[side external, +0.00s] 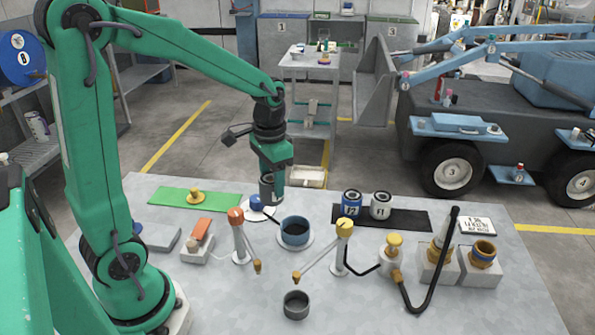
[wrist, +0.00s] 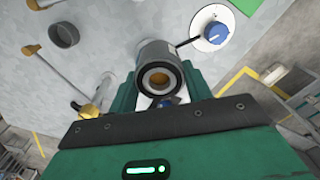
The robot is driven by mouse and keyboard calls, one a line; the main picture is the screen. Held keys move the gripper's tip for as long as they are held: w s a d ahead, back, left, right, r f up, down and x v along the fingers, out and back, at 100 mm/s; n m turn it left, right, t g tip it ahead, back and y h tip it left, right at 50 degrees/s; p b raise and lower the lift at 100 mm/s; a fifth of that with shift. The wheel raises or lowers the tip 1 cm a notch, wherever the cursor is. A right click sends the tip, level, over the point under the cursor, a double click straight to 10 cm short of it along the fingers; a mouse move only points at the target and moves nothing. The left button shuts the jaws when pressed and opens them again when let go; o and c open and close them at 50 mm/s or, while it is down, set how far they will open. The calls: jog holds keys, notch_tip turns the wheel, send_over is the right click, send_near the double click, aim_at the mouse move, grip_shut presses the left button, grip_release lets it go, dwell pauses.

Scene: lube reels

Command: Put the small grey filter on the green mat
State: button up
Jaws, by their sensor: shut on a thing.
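My gripper (side external: 272,186) is shut on the small grey filter (side external: 266,184), a dark grey cylinder held above the bench. The green mat (side external: 167,196) lies flat at the back left of the bench, to the left of my gripper. A brass knobbed piece (side external: 195,197) stands on the mat. A green corner of the mat (wrist: 247,5) shows at the top right of the wrist view.
A blue-knobbed piece on a white disc (side external: 257,216) sits just below my gripper. A blue pot (side external: 295,231) stands to its right. An orange-topped stand (side external: 238,230) rises in front. Cans stand on a black mat (side external: 413,218). A grey cup (side external: 296,305) is at the front.

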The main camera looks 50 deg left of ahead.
jog(key=s+a+n, duration=0.2)
jog(key=a+n, duration=0.5)
jog(key=a, duration=0.1)
jog(key=shift+a+f, duration=0.2)
jog(key=shift+a, duration=0.2)
jog(key=shift+s+a, duration=0.1)
jog(key=s+a+f, duration=0.2)
jog(key=a+f, duration=0.5)
jog(key=a, duration=0.4)
jog(key=shift+a, duration=0.15)
jog(key=shift+f, duration=0.1)
jog(key=shift+f, duration=1.9)
jog(key=shift+f, duration=0.1)
jog(key=o, duration=1.1)
